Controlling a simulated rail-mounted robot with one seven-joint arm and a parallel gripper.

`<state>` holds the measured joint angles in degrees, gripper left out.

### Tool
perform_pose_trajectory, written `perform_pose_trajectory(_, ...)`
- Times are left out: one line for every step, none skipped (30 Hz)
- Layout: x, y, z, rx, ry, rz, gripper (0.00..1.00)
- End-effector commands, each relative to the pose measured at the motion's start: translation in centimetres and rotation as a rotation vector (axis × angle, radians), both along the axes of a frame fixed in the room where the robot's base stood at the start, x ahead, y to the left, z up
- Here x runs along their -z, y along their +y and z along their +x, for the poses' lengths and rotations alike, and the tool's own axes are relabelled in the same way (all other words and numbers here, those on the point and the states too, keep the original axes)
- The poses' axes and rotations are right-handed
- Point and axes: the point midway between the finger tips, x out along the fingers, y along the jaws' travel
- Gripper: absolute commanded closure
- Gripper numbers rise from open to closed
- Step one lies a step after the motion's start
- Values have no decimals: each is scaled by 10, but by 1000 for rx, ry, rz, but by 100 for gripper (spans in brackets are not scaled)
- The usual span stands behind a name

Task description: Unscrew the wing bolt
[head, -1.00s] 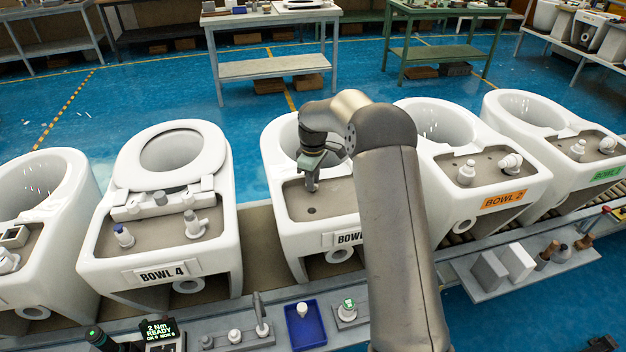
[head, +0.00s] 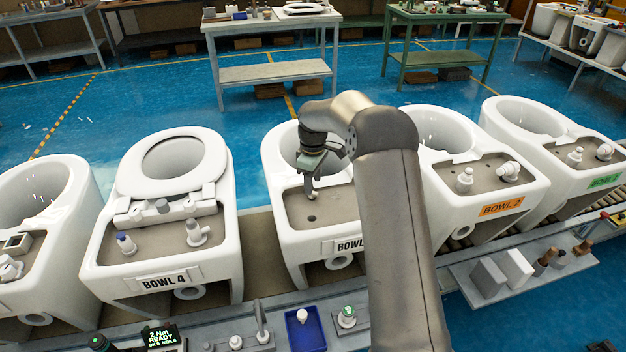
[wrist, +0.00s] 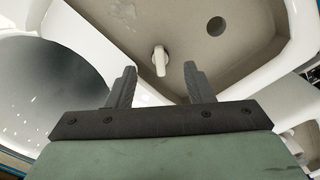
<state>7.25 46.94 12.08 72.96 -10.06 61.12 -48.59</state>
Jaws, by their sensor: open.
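The wing bolt (wrist: 160,60) is a small white piece standing on the beige deck of a white toilet bowl. In the wrist view it lies between and just beyond my fingertips, not touching them. My gripper (wrist: 155,85) is open and empty, with dark fingers on either side of the bolt's line. In the head view my gripper (head: 312,186) hangs over the rear deck of the middle bowl (head: 288,235), and the bolt shows as a small pale spot (head: 314,196) at the fingertips. The bowl's label is partly hidden by my arm.
A round hole (wrist: 215,26) is in the deck beside the bolt. Bowl 4 (head: 105,265) stands to the left with a seat on it. Bowl 2 (head: 460,222) stands to the right. A blue tray (head: 290,335) and small fittings lie on the front bench.

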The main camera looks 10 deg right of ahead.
Motion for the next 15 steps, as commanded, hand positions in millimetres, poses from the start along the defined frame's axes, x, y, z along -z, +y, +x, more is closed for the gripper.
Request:
perform_pose_trajectory(0, 0, 0, 0, 0, 0, 53)
perform_pose_trajectory(0, 0, 0, 0, 0, 0, 53)
perform_pose_trajectory(0, 0, 0, 0, 0, 0, 53)
perform_pose_trajectory(0, 0, 0, 0, 0, 0, 53)
perform_pose_trajectory(0, 0, 0, 5, 0, 0, 53)
perform_pose_trajectory(0, 0, 0, 26, 0, 0, 53)
perform_pose_trajectory(1, 0, 0, 55, 0, -1, 53)
perform_pose_trajectory(1, 1, 0, 93, -1, -2, 53)
perform_pose_trajectory(1, 1, 0, 155, 0, -1, 53)
perform_pose_trajectory(1, 1, -1, 205, 0, -1, 53)
perform_pose_trajectory(1, 1, -1, 249, -1, -2, 53)
perform_pose_trajectory(0, 2, -1, 302, -1, -2, 53)
perform_pose_trajectory(0, 1, -1, 335, 0, -1, 53)
perform_pose_trajectory(0, 1, -1, 361, -1, -1, 53)
perform_pose_trajectory(0, 1, -1, 386, -1, -1, 53)
